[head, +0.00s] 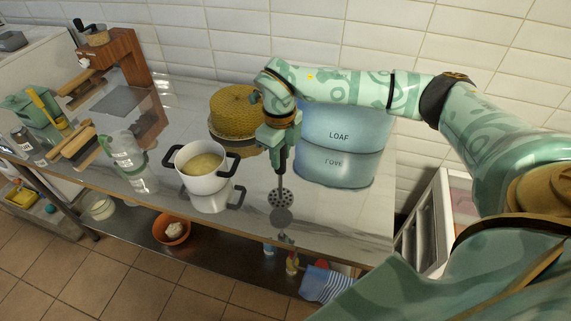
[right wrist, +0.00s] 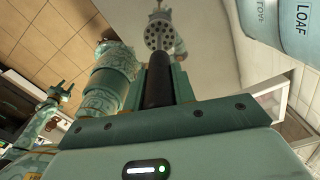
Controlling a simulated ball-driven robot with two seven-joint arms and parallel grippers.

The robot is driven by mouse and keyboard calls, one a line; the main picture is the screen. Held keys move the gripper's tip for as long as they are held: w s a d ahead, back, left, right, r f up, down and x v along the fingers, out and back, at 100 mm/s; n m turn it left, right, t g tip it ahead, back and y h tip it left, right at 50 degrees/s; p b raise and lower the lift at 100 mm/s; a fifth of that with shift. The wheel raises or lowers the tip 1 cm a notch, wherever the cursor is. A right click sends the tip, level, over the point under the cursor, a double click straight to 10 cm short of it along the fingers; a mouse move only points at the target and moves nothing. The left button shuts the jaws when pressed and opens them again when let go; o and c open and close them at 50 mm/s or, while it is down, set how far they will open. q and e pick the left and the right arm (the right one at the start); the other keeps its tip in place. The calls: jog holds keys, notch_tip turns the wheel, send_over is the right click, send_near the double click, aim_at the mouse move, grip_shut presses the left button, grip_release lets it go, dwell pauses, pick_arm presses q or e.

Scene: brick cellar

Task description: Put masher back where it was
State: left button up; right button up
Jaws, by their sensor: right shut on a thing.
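The masher has a black handle and a round perforated metal head (head: 280,196). My right gripper (head: 281,147) is shut on its handle and holds it upright, head down, over the shiny counter. The head is close to the counter surface; I cannot tell whether it touches. In the right wrist view the black handle (right wrist: 157,82) rises from the jaws to the perforated head (right wrist: 159,35). A white pot (head: 201,176) with black handles and yellowish contents stands to the left of the masher. My left gripper (right wrist: 58,92) seems to show at the left of the right wrist view, empty.
A blue LOAF bin (head: 343,122) stands behind and right of the masher. A clear jug (head: 124,160) and a wooden stand (head: 122,50) are further left. The counter's right front is clear. An orange bowl (head: 177,232) sits on the lower shelf.

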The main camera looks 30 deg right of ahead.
jog(key=shift+w+d+f, duration=0.1)
jog(key=shift+d+f, duration=0.35)
jog(key=shift+f, duration=0.1)
jog(key=shift+d+f, duration=0.15)
jog(key=shift+f, duration=0.8)
jog(key=shift+d+f, duration=0.15)
jog(key=shift+f, duration=0.85)
jog(key=o, duration=1)
notch_tip(320, 180, up, 12)
